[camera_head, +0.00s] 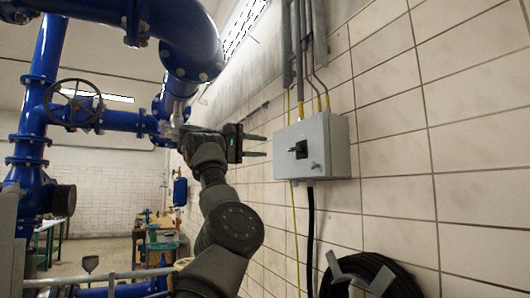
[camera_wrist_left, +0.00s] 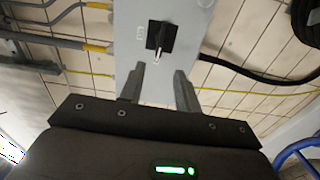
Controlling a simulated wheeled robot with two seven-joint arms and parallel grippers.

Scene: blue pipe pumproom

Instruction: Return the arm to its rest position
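My left arm rises from the bottom of the head view. Its left gripper (camera_head: 266,146) points right toward the tiled wall, left of a grey switch box (camera_head: 328,148). The two fingers are apart with nothing between them. In the left wrist view the open left gripper (camera_wrist_left: 159,80) also shows empty, with the box (camera_wrist_left: 185,22) beyond the fingertips. The black rotary switch (camera_wrist_left: 160,36) on the box lies ahead of the gap; it also shows in the head view (camera_head: 299,149). I see no contact between fingers and box. My right gripper is not in view.
Large blue pipes (camera_head: 105,118) with a dark handwheel (camera_head: 75,104) stand at left, and a blue pipe bend hangs above the arm. Conduits run up from the box. A coiled black hose (camera_head: 405,279) hangs at lower right. Workbenches stand far back.

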